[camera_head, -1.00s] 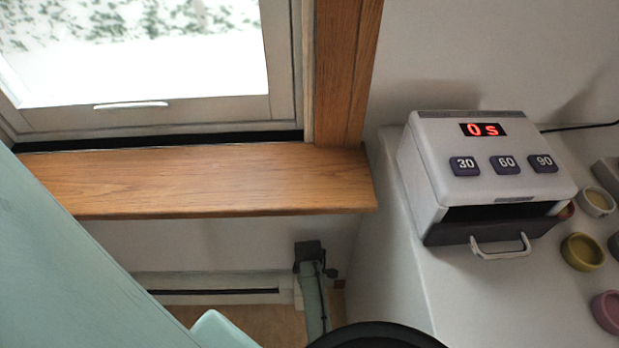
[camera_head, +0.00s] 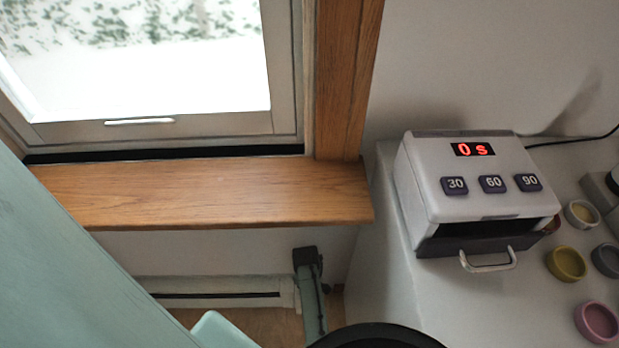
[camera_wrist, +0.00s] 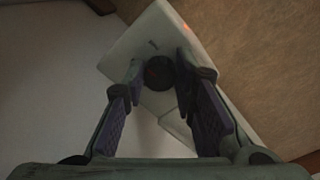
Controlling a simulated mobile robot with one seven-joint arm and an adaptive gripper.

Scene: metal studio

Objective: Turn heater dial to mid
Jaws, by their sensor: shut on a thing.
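The heater dial (camera_wrist: 158,72) is a small dark round knob on the end of a white heater body (camera_wrist: 135,42) in the wrist view. My gripper (camera_wrist: 160,82) has one finger on each side of the dial and is shut on it. The dial's marks and pointer are too dark to read. A small red glow shows at the heater's upper right edge. In the head view a long white heater panel (camera_head: 215,284) with a dark slot runs low on the wall under the window sill; its dial cannot be made out there.
A wooden sill (camera_head: 200,195) juts out above the heater. A white counter (camera_head: 440,305) at the right carries a grey box-shaped device (camera_head: 470,180) reading "0 s", its drawer partly open, and several small round bowls. Brown floor shows below the heater.

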